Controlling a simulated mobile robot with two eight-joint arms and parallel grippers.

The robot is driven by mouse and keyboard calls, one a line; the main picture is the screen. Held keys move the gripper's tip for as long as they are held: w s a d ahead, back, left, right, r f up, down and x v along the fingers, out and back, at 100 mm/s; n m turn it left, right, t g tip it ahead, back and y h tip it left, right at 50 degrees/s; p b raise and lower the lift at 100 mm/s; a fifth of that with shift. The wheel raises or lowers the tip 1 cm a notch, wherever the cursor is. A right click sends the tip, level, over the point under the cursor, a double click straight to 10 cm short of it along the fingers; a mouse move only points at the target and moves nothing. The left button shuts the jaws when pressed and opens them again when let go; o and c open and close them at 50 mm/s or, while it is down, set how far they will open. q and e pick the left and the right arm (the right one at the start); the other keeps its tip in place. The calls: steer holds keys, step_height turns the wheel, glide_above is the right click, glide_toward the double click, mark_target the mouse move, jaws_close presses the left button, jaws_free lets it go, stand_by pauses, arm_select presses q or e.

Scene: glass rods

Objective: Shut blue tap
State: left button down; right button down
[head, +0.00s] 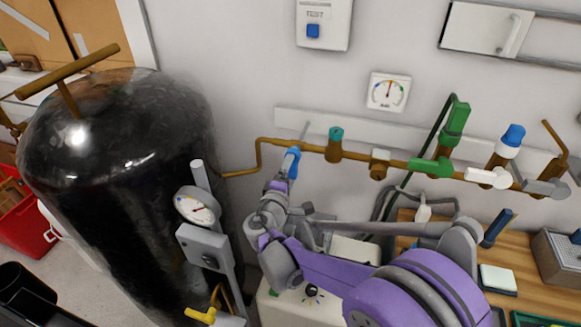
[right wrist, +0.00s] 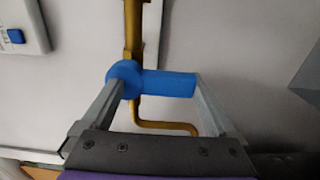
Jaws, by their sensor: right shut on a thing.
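The blue tap (head: 291,161) sits on the brass pipe (head: 311,147) along the wall. In the right wrist view, its blue handle (right wrist: 168,84) lies crosswise to the pipe, with the round hub over the pipe at left. My right gripper (head: 283,180) is at the tap, its two fingers at opposite ends of the blue handle. It is shut on the handle, as the right wrist view (right wrist: 157,85) also shows. In the head view the gripper partly hides the handle. My left gripper is not in view.
Along the same pipe are a teal-topped valve (head: 335,144), a green tap (head: 432,165), a white tap (head: 488,177) and a grey tap (head: 545,188). A black tank (head: 120,170) with a gauge post (head: 207,246) stands left. A wooden bench (head: 528,268) lies right.

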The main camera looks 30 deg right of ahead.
stand_by(0.4)
jaws_free()
steer(key=v, duration=1.1)
steer(key=shift+b, duration=0.3)
